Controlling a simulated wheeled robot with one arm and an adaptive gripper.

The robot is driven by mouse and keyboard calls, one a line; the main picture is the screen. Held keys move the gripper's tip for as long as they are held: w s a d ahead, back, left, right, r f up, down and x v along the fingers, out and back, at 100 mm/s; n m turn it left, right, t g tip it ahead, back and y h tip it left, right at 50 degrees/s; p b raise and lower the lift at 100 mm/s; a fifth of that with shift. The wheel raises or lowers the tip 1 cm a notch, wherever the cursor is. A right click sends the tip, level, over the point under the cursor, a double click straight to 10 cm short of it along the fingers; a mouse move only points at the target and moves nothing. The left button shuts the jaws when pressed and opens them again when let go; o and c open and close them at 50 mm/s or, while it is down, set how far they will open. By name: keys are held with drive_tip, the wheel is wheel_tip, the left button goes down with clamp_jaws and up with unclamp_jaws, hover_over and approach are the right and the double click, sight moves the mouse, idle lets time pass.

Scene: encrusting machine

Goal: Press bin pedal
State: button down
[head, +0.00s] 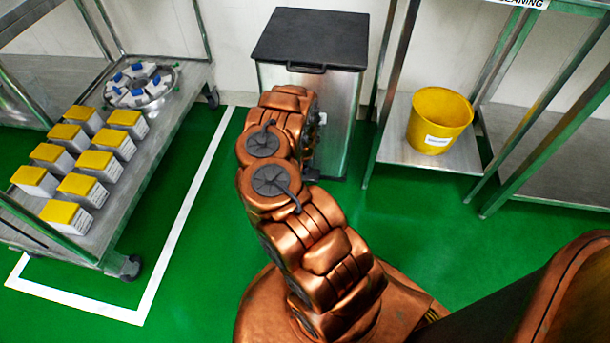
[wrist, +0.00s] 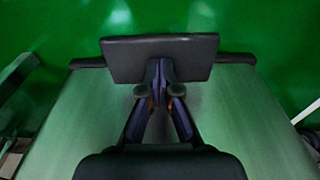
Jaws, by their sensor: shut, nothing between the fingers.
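The bin (head: 338,115) is a metal box with a flat black lid (head: 312,38), which is down. It stands against the back wall. In the head view my arm covers much of its front and hides my gripper. In the wrist view the pedal (wrist: 160,48) is a wide dark plate sticking out at the foot of the metal bin front (wrist: 85,115). My gripper (wrist: 160,70) is shut and empty, its fingertips overlapping the middle of the pedal's near edge. I cannot tell whether they touch it.
A metal trolley (head: 165,128) with several yellow-topped boxes (head: 90,178) stands at the left. At the right a metal rack's low shelf (head: 400,150) holds a yellow bucket (head: 438,120). Green floor (head: 180,255) is open between trolley and arm, crossed by a white line.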

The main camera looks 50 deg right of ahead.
sight(305, 178)
drive_tip(key=shift+f+b, duration=2.3)
drive_tip(key=shift+f, duration=0.7)
drive_tip(key=shift+r, duration=0.3)
wheel_tip(305, 178, up, 10)
drive_tip(key=p, duration=1)
